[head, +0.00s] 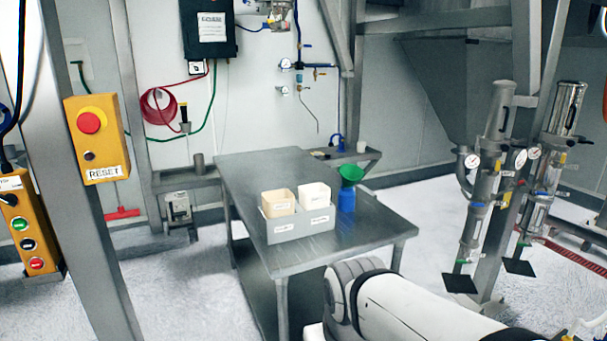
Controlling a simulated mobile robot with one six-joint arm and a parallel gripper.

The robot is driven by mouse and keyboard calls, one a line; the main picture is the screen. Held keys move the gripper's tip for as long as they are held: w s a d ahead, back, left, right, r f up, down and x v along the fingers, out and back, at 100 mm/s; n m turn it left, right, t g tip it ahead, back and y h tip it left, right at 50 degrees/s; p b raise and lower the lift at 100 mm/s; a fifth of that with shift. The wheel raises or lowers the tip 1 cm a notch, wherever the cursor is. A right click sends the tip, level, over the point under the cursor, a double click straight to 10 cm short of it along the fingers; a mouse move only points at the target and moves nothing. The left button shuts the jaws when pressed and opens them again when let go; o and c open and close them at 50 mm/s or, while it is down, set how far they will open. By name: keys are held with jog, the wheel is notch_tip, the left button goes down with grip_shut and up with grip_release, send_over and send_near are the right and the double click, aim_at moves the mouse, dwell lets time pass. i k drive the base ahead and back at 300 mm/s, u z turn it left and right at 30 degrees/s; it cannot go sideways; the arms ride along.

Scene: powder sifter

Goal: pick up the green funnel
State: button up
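The green funnel (351,173) sits on top of a blue container (346,199), mouth up. Its lower spout is hidden, seemingly inside the container. Both stand on the grey metal table (357,239), toward its right side. My white arm comes in from the bottom right, in front of the table's near edge. My gripper is not visible in the head view.
A grey tray (303,230) with two labelled bins, one tan (278,202) and one white (314,195), stands just left of the blue container. A steel post with a yellow reset box (97,140) rises at left. Metal cylinders (488,170) stand at right. The table's front right is clear.

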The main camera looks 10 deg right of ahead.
aim_at(350, 175)
jog(key=i, duration=1.2)
jog(key=u, duration=0.05)
